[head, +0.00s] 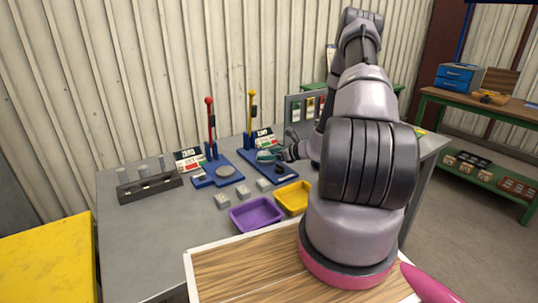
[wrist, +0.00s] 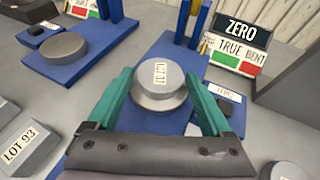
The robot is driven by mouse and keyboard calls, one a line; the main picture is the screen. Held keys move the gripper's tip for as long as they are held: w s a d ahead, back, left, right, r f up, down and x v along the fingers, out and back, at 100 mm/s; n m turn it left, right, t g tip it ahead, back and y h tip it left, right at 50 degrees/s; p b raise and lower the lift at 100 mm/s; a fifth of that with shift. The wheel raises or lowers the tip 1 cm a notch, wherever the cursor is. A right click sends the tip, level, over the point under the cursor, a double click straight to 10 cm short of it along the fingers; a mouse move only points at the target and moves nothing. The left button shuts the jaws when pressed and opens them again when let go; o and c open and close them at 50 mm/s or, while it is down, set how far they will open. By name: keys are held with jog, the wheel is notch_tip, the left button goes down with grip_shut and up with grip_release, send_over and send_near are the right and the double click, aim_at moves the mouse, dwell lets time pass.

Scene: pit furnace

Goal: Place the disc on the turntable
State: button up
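A grey disc (wrist: 160,74) with a LOT label lies between the teal fingertips of my gripper (wrist: 159,80) in the wrist view. Both fingertips appear to touch its sides. Directly under it, a round metal turntable (wrist: 162,102) shows its near rim on a blue base. Whether the disc rests on it or hangs just above is unclear. In the head view my gripper (head: 270,155) is over the right blue base (head: 256,163), the one with the yellow-topped post, and hides the disc and turntable.
A second blue base (head: 205,182) with a bare round plate (head: 226,172) and red-topped post stands to the left. Small grey blocks (head: 243,192), a purple tray (head: 256,214) and a yellow tray (head: 293,197) lie in front. A dark rack (head: 150,188) stands far left.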

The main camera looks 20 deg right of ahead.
jog(key=shift+o, duration=0.2)
jog(key=shift+r, duration=0.2)
jog(key=v, duration=1.2)
jog(key=s+a+r+n+g+y, duration=0.1)
jog(key=s+a+r+n+g, duration=0.25)
jog(key=a+r+n, duration=0.6)
jog(key=s+a+r+n+g+y, duration=0.15)
jog(key=a+r+n+g, duration=0.35)
jog(key=r, duration=0.7)
jog(key=s+a+r+n+t+h, duration=0.1)
jog(key=s+r+n+h, duration=0.3)
jog(key=s+r, duration=0.4)
jog(key=s+a+r+n+t+h, duration=0.2)
jog(key=s+r+n, duration=0.4)
jog(key=s+r, duration=0.3)
jog(key=shift+s+a+t+h, duration=0.25)
jog(key=shift+s+t+h, duration=0.3)
jog(key=shift+t+h, duration=0.3)
jog(key=shift+n, duration=0.25)
